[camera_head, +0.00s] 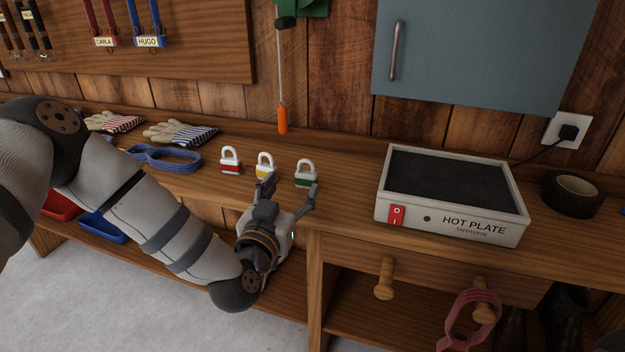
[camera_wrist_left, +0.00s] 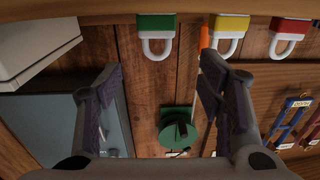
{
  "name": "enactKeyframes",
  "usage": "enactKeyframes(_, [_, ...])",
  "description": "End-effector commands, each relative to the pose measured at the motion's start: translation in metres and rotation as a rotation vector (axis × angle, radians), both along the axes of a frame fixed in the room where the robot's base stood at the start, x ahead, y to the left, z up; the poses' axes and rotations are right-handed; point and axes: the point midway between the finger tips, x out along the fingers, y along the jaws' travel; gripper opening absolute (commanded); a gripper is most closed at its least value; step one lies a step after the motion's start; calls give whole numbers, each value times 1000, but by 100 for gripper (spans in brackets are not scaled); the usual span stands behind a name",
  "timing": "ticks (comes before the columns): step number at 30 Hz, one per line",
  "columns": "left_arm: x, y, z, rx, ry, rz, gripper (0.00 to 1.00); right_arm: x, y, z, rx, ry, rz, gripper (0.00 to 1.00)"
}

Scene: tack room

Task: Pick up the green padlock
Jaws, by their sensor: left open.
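The green padlock (camera_head: 305,181) stands upright on the wooden bench, with a green body and a white shackle and base. It is the rightmost of three padlocks in the head view. My left gripper (camera_head: 290,190) is open and empty just in front of it, one fingertip near the yellow padlock (camera_head: 265,171) and the other near the green one. In the left wrist view, which looks inverted, the green padlock (camera_wrist_left: 156,22) lies beyond the fingertips, between their directions. The fingers (camera_wrist_left: 160,72) are apart, and I see no contact with it. My right gripper does not show.
A red padlock (camera_head: 231,166) stands left of the yellow one. A hot plate (camera_head: 455,224) stands to the right, with black tape (camera_head: 573,194) beyond it. Gloves (camera_head: 180,134) and a blue strap (camera_head: 165,158) lie to the left. An orange-handled tool (camera_head: 282,118) hangs behind.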

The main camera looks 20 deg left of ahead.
Motion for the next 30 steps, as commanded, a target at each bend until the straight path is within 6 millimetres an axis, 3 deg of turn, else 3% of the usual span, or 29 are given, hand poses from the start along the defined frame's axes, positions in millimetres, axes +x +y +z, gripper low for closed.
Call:
enactKeyframes(3, [26, 0, -3, 0, 1, 1, 62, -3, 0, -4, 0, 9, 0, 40])
enactKeyframes(15, [89, -3, -4, 0, 2, 0, 62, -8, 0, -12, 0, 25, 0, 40])
enactKeyframes(23, [94, -3, -2, 0, 3, -2, 62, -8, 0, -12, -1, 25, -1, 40])
enactKeyframes(30, [94, -3, -2, 0, 3, -2, 10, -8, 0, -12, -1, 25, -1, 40])
